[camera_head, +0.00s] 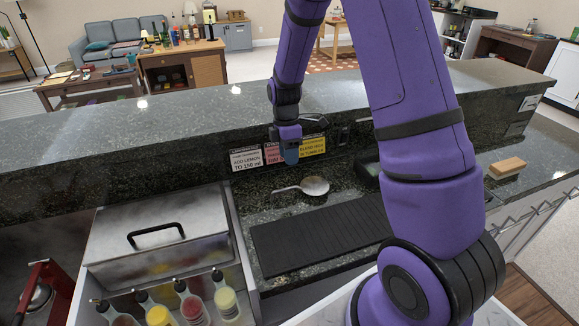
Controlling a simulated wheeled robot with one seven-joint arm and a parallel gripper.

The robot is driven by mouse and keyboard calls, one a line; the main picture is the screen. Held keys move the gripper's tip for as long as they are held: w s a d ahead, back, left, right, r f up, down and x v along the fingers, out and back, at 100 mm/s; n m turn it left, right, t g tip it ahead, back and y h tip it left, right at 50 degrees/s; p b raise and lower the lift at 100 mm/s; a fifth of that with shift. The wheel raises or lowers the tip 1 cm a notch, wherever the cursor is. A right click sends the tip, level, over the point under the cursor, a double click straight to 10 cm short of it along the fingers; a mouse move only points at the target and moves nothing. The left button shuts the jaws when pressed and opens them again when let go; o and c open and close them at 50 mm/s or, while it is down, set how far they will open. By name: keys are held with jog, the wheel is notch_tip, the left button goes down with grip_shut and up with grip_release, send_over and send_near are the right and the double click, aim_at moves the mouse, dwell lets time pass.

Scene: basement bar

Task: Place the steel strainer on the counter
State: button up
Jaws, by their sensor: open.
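The steel strainer (315,186), a small round silver piece with a thin handle pointing left, lies on the lower dark granite counter (262,205) behind a black ribbed mat. My gripper (291,157) points down above and behind the strainer, close to the raised ledge's front face. It is open, with nothing seen between its fingers. A clear gap shows in the picture between it and the strainer. The fingertips are small and partly hard to make out.
The black ribbed mat (318,240) lies in front. A lidded steel bin (158,240) and several pour-spout bottles (192,305) stand at left. The raised granite ledge (190,115) runs behind. A wooden block (507,167) sits at right. My arm hides part of the counter.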

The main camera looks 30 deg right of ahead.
jog(key=s+a+r+m+t, duration=0.2)
jog(key=s+r+m, duration=0.25)
jog(key=r, duration=0.55)
jog(key=s+a+r+m+t, duration=0.1)
jog(key=s+r+m+t, duration=0.15)
jog(key=s+r, duration=0.6)
jog(key=s+a+r+m+t, duration=0.2)
jog(key=s+r+m, duration=0.6)
jog(key=s, duration=0.6)
jog(key=shift+r+m+t, duration=0.4)
jog(key=shift+r+t, duration=0.05)
jog(key=shift+r, duration=0.65)
jog(key=shift+s+a, duration=0.1)
